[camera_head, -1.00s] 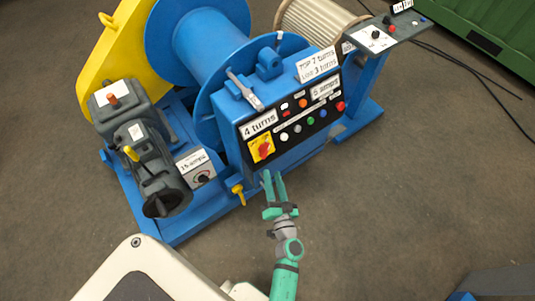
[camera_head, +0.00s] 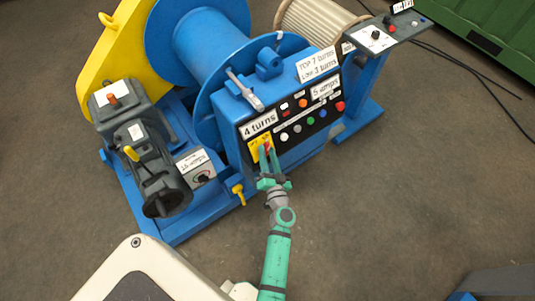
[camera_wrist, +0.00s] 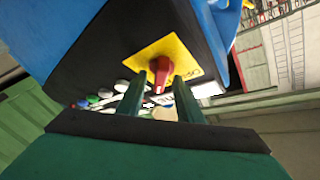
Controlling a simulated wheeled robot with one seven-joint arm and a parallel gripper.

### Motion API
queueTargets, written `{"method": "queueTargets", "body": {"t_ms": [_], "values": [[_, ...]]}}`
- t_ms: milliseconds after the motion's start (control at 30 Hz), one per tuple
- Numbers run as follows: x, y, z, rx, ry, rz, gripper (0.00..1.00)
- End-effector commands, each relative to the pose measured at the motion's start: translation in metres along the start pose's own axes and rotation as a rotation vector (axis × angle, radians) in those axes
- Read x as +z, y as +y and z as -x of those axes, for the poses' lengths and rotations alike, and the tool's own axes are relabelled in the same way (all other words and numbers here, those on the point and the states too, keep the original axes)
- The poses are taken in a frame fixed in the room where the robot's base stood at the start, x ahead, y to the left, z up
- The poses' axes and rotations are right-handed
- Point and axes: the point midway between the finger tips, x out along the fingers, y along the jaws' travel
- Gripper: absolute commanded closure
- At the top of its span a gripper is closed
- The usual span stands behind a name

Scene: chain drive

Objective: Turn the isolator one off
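The isolator is a red rotary knob on a yellow plate (camera_head: 254,144) at the lower left of the black control panel. In the wrist view the red knob (camera_wrist: 160,70) stands out from the yellow plate (camera_wrist: 180,50). My green gripper (camera_head: 269,155) is in front of the plate and partly hides the knob in the head view. In the wrist view its two fingers (camera_wrist: 158,85) are apart, one on each side of the knob's lower part. I cannot tell whether either finger touches the knob. The plate's lettering is too small to read fully.
Several coloured buttons (camera_head: 310,120) lie right of the isolator on the same panel. A yellow-handled part (camera_head: 238,190) sits below the box's left corner. A grey motor (camera_head: 160,180) stands at left. The floor (camera_head: 400,210) at right is clear.

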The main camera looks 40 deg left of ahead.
Motion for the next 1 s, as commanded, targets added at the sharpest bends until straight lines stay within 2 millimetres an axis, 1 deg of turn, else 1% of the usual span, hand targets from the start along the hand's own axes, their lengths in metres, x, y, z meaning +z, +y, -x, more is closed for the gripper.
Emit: {"method": "queueTargets", "body": {"t_ms": [67, 100, 167, 200, 233, 633, 767, 1000], "values": [[0.0001, 0.0000, 0.0002, 0.000, 0.000, 0.000, 0.67], [0.0002, 0.0000, 0.0002, 0.000, 0.000, 0.000, 0.70], [0.0001, 0.0000, 0.0002, 0.000, 0.000, 0.000, 0.84], [0.0002, -0.0001, 0.0003, 0.000, 0.000, 0.000, 0.94], [0.0002, 0.0000, 0.0003, 0.000, 0.000, 0.000, 1.00], [0.0001, 0.0011, 0.0003, -0.024, 0.000, 0.033, 1.00], [-0.0003, 0.0020, 0.0002, -0.060, 0.001, 0.085, 1.00], [-0.0008, 0.0037, -0.0001, -0.170, 0.001, 0.242, 1.00]]}}
